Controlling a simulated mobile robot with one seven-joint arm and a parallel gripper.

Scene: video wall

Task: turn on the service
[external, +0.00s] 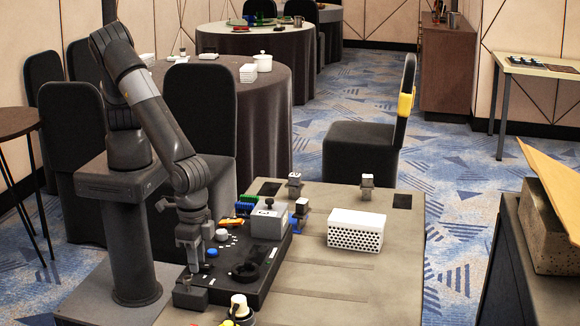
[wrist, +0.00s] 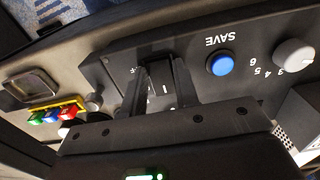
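A black control panel (external: 258,287) sits at the left end of the grey table. In the wrist view it shows a small switch (wrist: 163,88) with a light "I" mark, partly hidden by my fingers, and partly covered lettering beside it. I cannot tell which way the switch is set. A round blue button (wrist: 220,63) labelled SAVE is right of it; it also shows in the external view (external: 211,253). My gripper (wrist: 160,85) points down at the panel with its fingers apart, one on each side of the switch. Contact cannot be told. In the external view my gripper (external: 192,268) is low over the panel's left end.
A grey-white knob (wrist: 293,53) with numbers is right of the button. Red, blue and green parts (wrist: 55,113) are at left. A white perforated box (external: 356,232) and a grey box (external: 269,222) stand nearby. The table's right front is clear.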

